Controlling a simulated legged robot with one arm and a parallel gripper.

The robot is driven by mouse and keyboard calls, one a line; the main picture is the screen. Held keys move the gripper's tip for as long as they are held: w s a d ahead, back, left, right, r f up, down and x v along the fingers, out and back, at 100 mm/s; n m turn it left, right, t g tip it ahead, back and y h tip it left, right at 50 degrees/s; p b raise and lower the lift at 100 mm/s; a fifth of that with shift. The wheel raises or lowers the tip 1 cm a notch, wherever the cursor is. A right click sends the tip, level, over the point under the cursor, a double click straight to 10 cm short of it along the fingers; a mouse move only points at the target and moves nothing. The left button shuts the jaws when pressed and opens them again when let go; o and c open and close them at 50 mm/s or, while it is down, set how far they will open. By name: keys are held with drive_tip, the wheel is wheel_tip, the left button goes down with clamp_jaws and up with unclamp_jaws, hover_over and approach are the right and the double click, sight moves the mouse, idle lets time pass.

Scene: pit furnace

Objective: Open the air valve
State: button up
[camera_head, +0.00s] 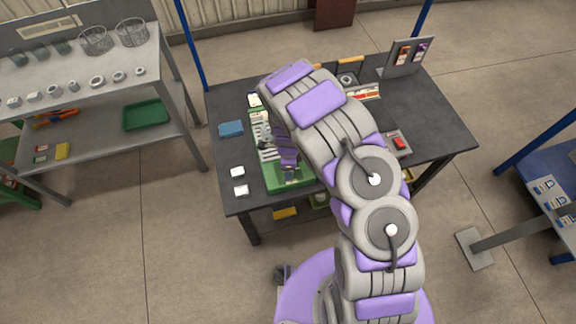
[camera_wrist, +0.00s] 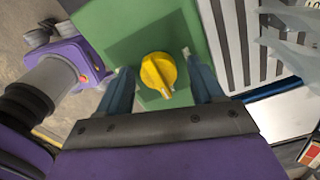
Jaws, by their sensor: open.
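A round yellow knob (camera_wrist: 158,72) with a raised grip bar sits on a green panel (camera_wrist: 120,22) in the wrist view; it is the only valve-like part I see. My gripper (camera_wrist: 160,75) is open, with one dark finger on each side of the knob. Gaps show between the knob and both fingers. In the head view my gripper (camera_head: 288,167) hangs over the green unit (camera_head: 290,186) on the dark table. The knob is hidden there behind my gripper and arm.
The dark table (camera_head: 222,160) also holds a blue block (camera_head: 231,129), two small white blocks (camera_head: 239,181) at its left, and an upright board (camera_head: 405,55) at the back right. A white slotted panel (camera_wrist: 240,45) adjoins the green panel. Grey shelving (camera_head: 80,75) stands left.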

drive_tip(key=shift+r, duration=0.15)
wheel_tip(320, 180, up, 17)
drive_tip(key=p, duration=0.2)
idle(0.3)
idle(0.5)
